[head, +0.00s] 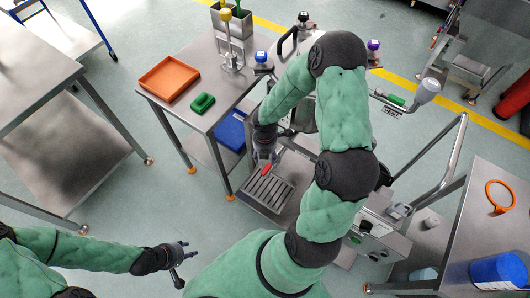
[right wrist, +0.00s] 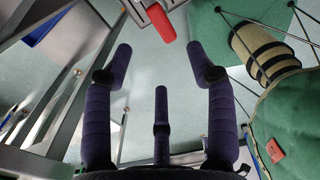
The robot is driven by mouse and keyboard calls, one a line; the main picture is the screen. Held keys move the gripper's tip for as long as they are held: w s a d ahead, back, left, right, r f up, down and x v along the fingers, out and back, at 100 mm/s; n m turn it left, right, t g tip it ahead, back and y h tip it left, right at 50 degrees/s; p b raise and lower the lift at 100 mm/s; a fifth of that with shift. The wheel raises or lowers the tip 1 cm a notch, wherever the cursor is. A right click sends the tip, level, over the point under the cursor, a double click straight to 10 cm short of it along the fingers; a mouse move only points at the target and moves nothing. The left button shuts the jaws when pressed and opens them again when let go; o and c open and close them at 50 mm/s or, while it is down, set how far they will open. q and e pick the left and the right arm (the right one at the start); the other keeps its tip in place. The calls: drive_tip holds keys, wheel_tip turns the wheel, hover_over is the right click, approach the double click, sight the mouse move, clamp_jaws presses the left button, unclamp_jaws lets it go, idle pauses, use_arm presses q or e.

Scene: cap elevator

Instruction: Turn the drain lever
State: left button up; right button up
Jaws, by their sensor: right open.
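The red drain lever (head: 267,169) sits at the upper edge of a slotted metal grate (head: 268,191) on the machine. My right gripper (head: 263,156) is just above the lever in the head view, with its fingers pointing down toward it. In the right wrist view the red lever (right wrist: 160,22) shows at the top, beyond and between the spread fingertips of my right gripper (right wrist: 160,58). The fingers are apart and nothing is between them. My left gripper (head: 182,262) is at the lower left, over the floor, with its fingers spread and empty.
A steel table with an orange tray (head: 169,77) and a green block (head: 202,103) stands left of the machine. A blue bin (head: 231,131) is below it. A table with a blue canister (head: 499,270) and an orange ring (head: 500,196) is at the right. My right arm hides much of the machine.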

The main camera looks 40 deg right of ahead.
wheel_tip(320, 180, up, 2)
drive_tip(key=shift+r, duration=0.1)
drive_tip(key=shift+a, duration=0.1)
idle(0.5)
drive_tip(key=s+a+f+m+y, duration=0.1)
drive_tip(key=s+a+f+m, duration=0.1)
drive_tip(key=a+f+m, duration=0.2)
drive_tip(key=s+a+f+m+y, duration=0.1)
drive_tip(key=s+a+f+m, duration=0.2)
drive_tip(key=a+m, duration=0.8)
drive_tip(key=s+a+f+m+y, duration=0.2)
drive_tip(key=s+a+f+m, duration=0.1)
drive_tip(key=a+m, duration=0.5)
drive_tip(key=shift+f+m, duration=0.4)
drive_tip(key=shift+f, duration=0.45)
